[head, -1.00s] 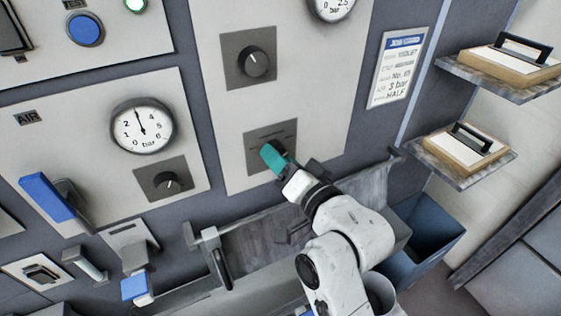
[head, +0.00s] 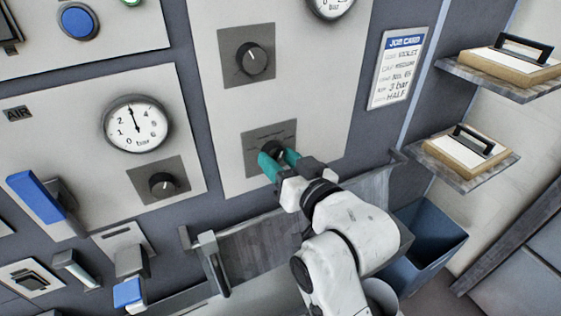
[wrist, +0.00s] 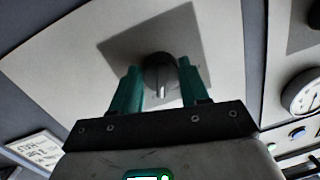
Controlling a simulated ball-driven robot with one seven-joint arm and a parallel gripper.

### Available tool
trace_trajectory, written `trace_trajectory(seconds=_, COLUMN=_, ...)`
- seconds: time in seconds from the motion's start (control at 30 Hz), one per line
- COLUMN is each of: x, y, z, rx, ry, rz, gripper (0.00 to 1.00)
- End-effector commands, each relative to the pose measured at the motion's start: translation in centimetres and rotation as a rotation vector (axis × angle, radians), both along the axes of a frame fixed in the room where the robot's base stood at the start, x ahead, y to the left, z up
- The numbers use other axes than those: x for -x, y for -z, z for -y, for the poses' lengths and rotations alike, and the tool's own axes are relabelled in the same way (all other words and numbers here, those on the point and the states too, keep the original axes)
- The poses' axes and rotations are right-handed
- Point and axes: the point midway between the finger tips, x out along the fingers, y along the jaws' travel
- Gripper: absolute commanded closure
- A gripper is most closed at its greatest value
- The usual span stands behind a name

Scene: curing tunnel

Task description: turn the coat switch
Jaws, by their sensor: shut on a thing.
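The switch is a dark round knob (head: 278,147) on a grey square plate (head: 253,160), low on the tall pale panel. The lettering on its plate is too small to read. In the wrist view the knob (wrist: 159,78) shows a light pointer mark toward the bottom of the picture. My gripper (head: 280,160) has its teal fingers on either side of the knob, shut on it. In the wrist view my gripper (wrist: 158,80) has one finger left and one right of the knob. The fingers and wrist hide part of the plate.
Another knob (head: 249,60) sits above on the same panel. An AIR gauge (head: 136,124) and its knob (head: 161,184) are to the left. A job card (head: 397,68) hangs right. Shelves with framed screens (head: 462,152), a blue bin (head: 432,240) and a grey trough (head: 255,245) surround my arm.

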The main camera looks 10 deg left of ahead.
Motion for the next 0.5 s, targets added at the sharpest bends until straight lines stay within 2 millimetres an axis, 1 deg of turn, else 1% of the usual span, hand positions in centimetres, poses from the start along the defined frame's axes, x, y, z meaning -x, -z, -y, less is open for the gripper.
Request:
trace_trajectory(seconds=0.4, x=-0.03, y=-0.02, z=0.02, rx=0.006, ry=0.000, rz=0.004, gripper=0.86)
trace_trajectory(seconds=0.43, x=-0.03, y=-0.02, z=0.02, rx=0.006, ry=0.000, rz=0.004, gripper=0.53)
trace_trajectory(seconds=0.5, x=-0.02, y=-0.02, z=0.03, rx=0.006, ry=0.000, rz=0.004, gripper=0.47)
